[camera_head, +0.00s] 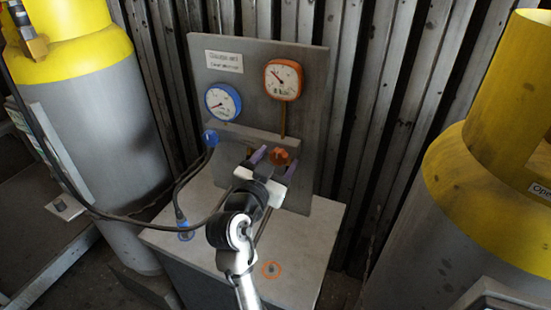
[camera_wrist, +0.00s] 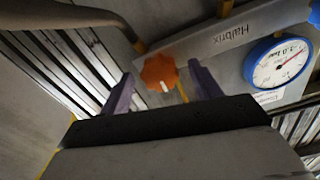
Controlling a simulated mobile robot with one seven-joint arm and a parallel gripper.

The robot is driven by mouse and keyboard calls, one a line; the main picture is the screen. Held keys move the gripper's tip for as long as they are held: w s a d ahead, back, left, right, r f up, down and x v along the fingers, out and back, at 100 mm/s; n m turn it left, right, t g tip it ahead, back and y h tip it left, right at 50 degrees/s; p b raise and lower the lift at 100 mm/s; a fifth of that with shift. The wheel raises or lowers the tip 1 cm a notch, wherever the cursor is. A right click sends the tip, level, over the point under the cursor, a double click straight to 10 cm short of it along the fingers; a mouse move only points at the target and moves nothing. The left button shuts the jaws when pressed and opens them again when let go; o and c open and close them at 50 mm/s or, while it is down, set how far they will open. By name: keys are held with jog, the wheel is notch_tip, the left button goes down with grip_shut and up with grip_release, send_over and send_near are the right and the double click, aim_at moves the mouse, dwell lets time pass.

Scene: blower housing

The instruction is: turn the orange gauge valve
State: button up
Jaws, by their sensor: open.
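The orange gauge valve (camera_head: 281,156) is a round knob low on the grey panel, below the orange gauge (camera_head: 283,79). In the wrist view the valve (camera_wrist: 160,73) has a lobed rim and a white mark near its lower edge. My gripper (camera_head: 269,156) is in front of the panel with its purple fingers pointing at it. In the wrist view my gripper (camera_wrist: 163,85) is open, with one finger on each side of the valve. The valve appears between the fingertips; I cannot tell whether they reach past its face. No contact is visible.
A blue gauge (camera_head: 223,102) and a blue valve (camera_head: 210,137) with a black hose are to the left. The panel stands on a grey cabinet (camera_head: 312,240). Yellow-topped cylinders (camera_head: 100,120) (camera_head: 480,190) flank it. A corrugated wall is behind.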

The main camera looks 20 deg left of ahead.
jog(key=shift+c, duration=0.2)
jog(key=c, duration=0.9)
jog(key=shift+n, duration=0.3)
jog(key=n+p, duration=0.2)
jog(key=n, duration=0.3)
jog(key=n+p, duration=0.2)
jog(key=n, duration=0.3)
jog(key=shift+n+p, duration=0.35)
jog(key=shift+n, duration=0.05)
jog(key=n, duration=0.4)
jog(key=shift+n, duration=0.3)
jog(key=n, duration=0.5)
jog(key=shift+f, duration=0.1)
jog(key=shift+n, duration=0.3)
